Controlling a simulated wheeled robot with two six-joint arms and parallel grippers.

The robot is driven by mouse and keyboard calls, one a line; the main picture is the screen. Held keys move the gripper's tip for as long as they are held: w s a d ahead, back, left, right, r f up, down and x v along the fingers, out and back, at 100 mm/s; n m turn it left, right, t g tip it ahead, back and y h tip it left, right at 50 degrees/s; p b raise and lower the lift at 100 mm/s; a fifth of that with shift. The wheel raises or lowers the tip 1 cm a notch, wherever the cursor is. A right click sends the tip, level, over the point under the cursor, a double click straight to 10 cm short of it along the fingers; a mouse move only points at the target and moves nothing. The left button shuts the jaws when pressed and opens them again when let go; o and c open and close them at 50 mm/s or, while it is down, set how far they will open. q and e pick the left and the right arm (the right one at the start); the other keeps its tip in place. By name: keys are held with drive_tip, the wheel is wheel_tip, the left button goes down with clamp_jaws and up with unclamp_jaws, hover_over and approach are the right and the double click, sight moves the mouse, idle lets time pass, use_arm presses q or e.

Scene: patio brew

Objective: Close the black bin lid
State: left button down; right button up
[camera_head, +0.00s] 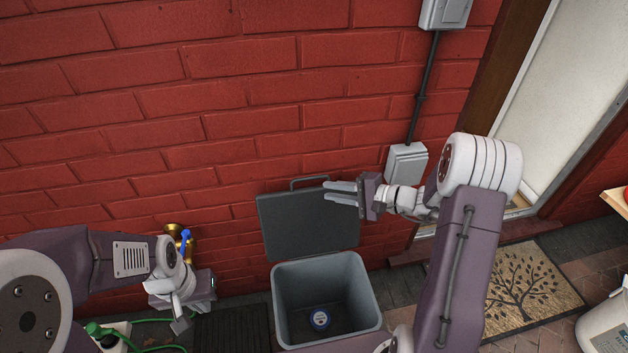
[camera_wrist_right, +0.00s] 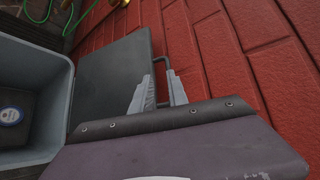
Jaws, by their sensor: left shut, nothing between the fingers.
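The black bin lid (camera_head: 308,226) stands raised behind the open grey bin (camera_head: 327,275), close to the brick wall. Its bar handle (camera_head: 309,179) is on the upper edge; lid (camera_wrist_right: 112,80) and handle (camera_wrist_right: 179,73) also show in the right wrist view. My right gripper (camera_head: 326,191) is at the handle's right end, its fingers apart. In the right wrist view, part of the handle shows between the fingers of my right gripper (camera_wrist_right: 158,88); contact cannot be told. My left gripper (camera_head: 181,327) is shut and empty, low left of the bin.
A round blue-and-white item (camera_head: 320,318) lies in the bin. A green hose (camera_head: 150,346) and brass fitting (camera_head: 174,231) are at left. A grey wall box (camera_head: 406,163) is right of the lid; a doormat (camera_head: 532,285) lies at right.

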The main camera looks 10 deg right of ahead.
sight(312, 179)
drive_tip(key=shift+m+t, duration=0.5)
drive_tip(key=shift+t, duration=0.2)
drive_tip(key=w+a, duration=0.1)
drive_tip(key=w, duration=0.1)
drive_tip(key=w+a+f, duration=0.1)
drive_tip(key=w, duration=0.2)
drive_tip(key=w+a+f+b, duration=0.1)
drive_tip(key=w+a, duration=0.1)
drive_tip(key=shift+w+f, duration=0.2)
drive_tip(key=shift+w, duration=0.15)
clamp_jaws()
idle(0.5)
